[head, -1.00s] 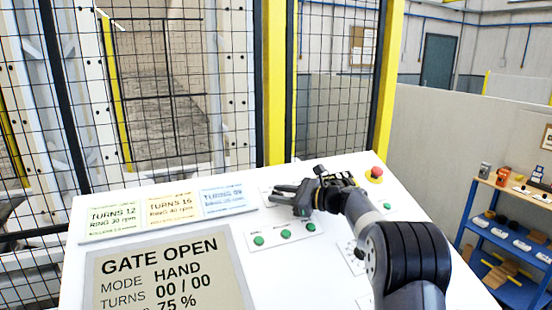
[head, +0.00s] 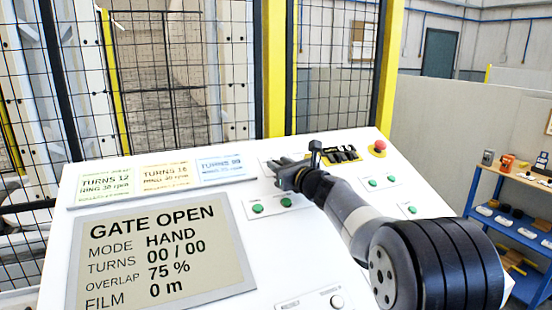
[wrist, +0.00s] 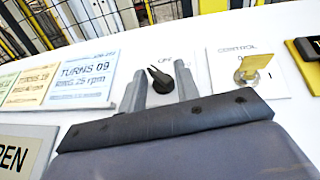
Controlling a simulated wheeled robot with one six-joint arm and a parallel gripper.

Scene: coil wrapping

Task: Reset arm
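My gripper (head: 284,170) is over the back part of the white sloping control panel (head: 240,210). In the wrist view its two grey fingers stand apart, with a gap between the fingertips (wrist: 161,88). A black rotary knob (wrist: 159,80) shows in that gap, near an "ON" label. I cannot tell whether a finger touches it. In the head view the gripper hides this knob. A brass-coloured key switch (wrist: 252,66) marked "CONTROL" is to the right of the fingers. The screen (head: 160,250) reads GATE OPEN, MODE HAND, TURNS 00 / 00, OVERLAP 75 %, FILM 0 m.
Three recipe cards, green (head: 104,180), cream (head: 166,176) and blue (head: 227,167), lie along the panel's back left. A red stop button (head: 380,147) and green buttons (head: 257,208) are on the panel. A mesh fence (head: 180,70) stands behind. A blue shelf (head: 512,230) is at right.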

